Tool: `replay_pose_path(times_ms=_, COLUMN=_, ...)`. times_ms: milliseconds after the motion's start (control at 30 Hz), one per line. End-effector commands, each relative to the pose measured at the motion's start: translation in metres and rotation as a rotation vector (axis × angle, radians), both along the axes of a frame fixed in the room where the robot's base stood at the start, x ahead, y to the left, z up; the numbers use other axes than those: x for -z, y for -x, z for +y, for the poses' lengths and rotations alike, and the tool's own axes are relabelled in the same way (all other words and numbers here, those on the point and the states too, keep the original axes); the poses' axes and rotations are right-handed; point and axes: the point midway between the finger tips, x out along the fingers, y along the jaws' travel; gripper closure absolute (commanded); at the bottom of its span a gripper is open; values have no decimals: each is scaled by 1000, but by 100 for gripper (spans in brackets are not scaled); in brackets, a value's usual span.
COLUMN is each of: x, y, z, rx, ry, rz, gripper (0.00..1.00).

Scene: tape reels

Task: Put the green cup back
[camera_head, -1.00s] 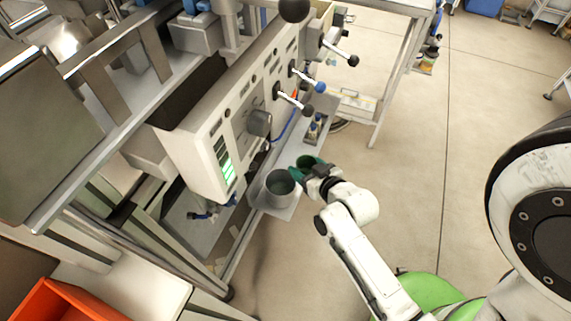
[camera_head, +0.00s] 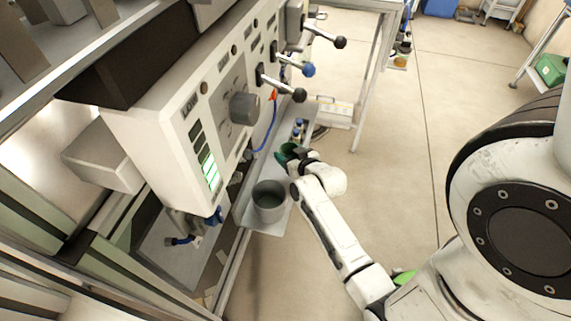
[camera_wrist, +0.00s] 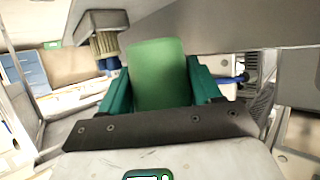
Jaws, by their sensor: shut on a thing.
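The green cup (camera_head: 287,150) is in my gripper (camera_head: 291,156), above or beside the narrow shelf below the control panel; the height gap cannot be told. In the wrist view, the green cup (camera_wrist: 156,75) stands between the two teal fingers of my gripper (camera_wrist: 160,88), which are shut on it from both sides. My wrist hides part of the cup in the head view. The cup's lower end is hidden behind the dark gripper body in the wrist view.
A grey pot (camera_head: 270,201) stands on the shelf's near plate (camera_head: 265,228). The control panel (camera_head: 205,130) has a knob (camera_head: 244,108) and levers (camera_head: 283,88) jutting over the shelf. Small bottles (camera_head: 298,128) stand farther along the shelf. Open floor (camera_head: 400,170) lies to the right.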

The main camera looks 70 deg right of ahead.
Motion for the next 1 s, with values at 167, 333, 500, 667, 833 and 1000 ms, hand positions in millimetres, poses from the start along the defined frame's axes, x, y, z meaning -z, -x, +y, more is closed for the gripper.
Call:
replay_pose_path(times_ms=167, x=16, y=-10, z=-8, rx=1, ry=-1, rz=-2, gripper=71)
replay_pose_path(times_ms=333, x=25, y=-16, z=-13, rx=0, ry=1, rz=-1, gripper=71)
replay_pose_path(times_ms=500, x=51, y=-17, z=-14, rx=-1, ry=-2, rz=1, gripper=71)
replay_pose_path(times_ms=667, x=57, y=-17, z=-14, rx=0, ry=0, rz=-1, gripper=71)
replay_pose_path(times_ms=833, x=56, y=-17, z=-14, rx=0, ry=1, rz=-1, gripper=71)
replay_pose_path(times_ms=1000, x=59, y=-17, z=-14, rx=0, ry=1, rz=-1, gripper=34)
